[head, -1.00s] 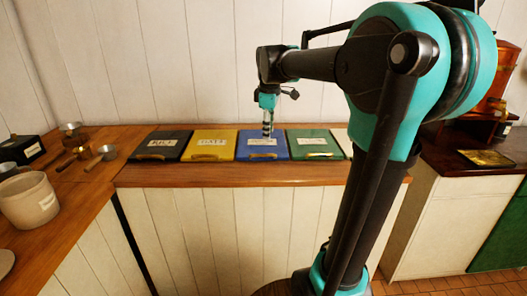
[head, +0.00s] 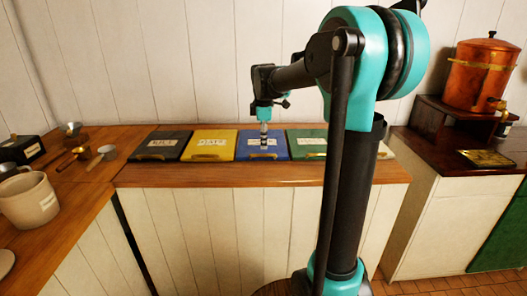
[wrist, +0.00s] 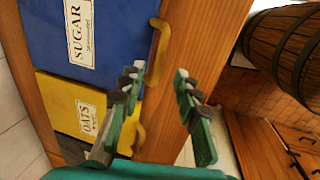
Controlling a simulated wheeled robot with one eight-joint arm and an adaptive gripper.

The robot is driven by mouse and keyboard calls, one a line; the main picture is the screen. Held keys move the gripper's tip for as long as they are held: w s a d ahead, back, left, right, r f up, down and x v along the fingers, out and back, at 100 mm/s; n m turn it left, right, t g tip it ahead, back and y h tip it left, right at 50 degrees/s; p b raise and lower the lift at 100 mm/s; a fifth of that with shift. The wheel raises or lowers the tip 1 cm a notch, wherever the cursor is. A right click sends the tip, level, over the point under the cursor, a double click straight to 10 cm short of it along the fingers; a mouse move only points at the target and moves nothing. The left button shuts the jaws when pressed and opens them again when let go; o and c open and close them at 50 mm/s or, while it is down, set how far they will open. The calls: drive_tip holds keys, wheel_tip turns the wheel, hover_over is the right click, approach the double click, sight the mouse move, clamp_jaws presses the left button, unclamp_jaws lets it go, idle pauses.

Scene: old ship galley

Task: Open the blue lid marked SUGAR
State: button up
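The blue lid marked SUGAR (head: 243,152) lies shut on the counter between the yellow and green lids. It fills the upper left of the wrist view (wrist: 115,25), with its white label and a curved brass handle (wrist: 158,40) along its front edge. My gripper (wrist: 160,72) is open and empty. Its two fingers point toward the brass handle, which appears in line with the gap between them; whether they reach down to its level I cannot tell. In the head view my gripper (head: 264,143) is over the blue lid and hides part of its label.
The yellow OATS lid (head: 200,152) and a black lid (head: 163,152) are to the left, a green lid (head: 318,134) to the right, partly behind my arm. A crock (head: 28,200) and small scoops stand on the left counter. A copper urn (head: 480,75) stands at right. Floor in front is clear.

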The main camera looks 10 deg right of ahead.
sight(263, 155)
drive_tip(key=f, duration=0.2)
drive_tip(key=w+f, duration=0.1)
drive_tip(key=f, duration=0.2)
drive_tip(key=shift+f, duration=0.3)
clamp_jaws()
